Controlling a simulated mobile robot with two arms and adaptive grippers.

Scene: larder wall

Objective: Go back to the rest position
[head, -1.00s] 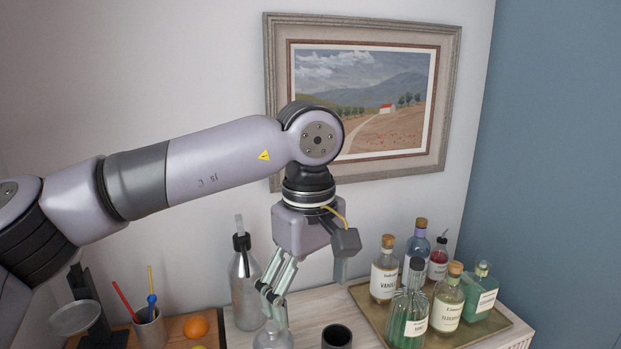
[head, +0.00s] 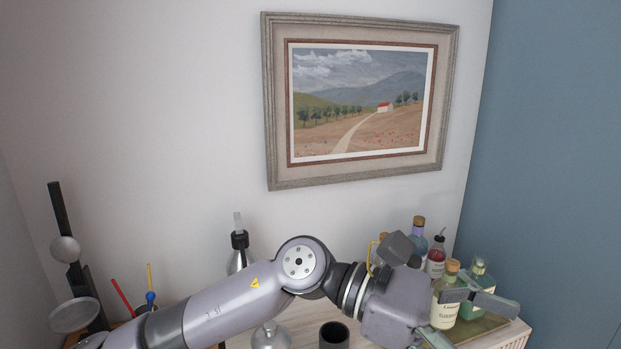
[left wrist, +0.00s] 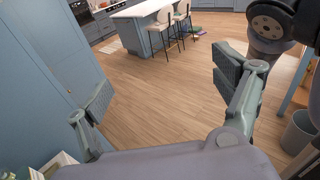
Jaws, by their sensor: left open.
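My left gripper (head: 464,316) is at the lower right in the head view, in front of the bottles. Its fingers are spread apart with nothing between them. In the left wrist view the open fingers (left wrist: 165,84) frame only the wooden floor, and the gripper points out into the room. My right gripper is in neither view.
Several bottles, one a green bottle (head: 478,277), stand on a tray (head: 478,328), partly hidden by my gripper. A dark cup (head: 334,336) and a glass flask (head: 270,335) are near my forearm. A scale (head: 75,315) stands left. Stools (left wrist: 162,30) are far off across open floor (left wrist: 160,90).

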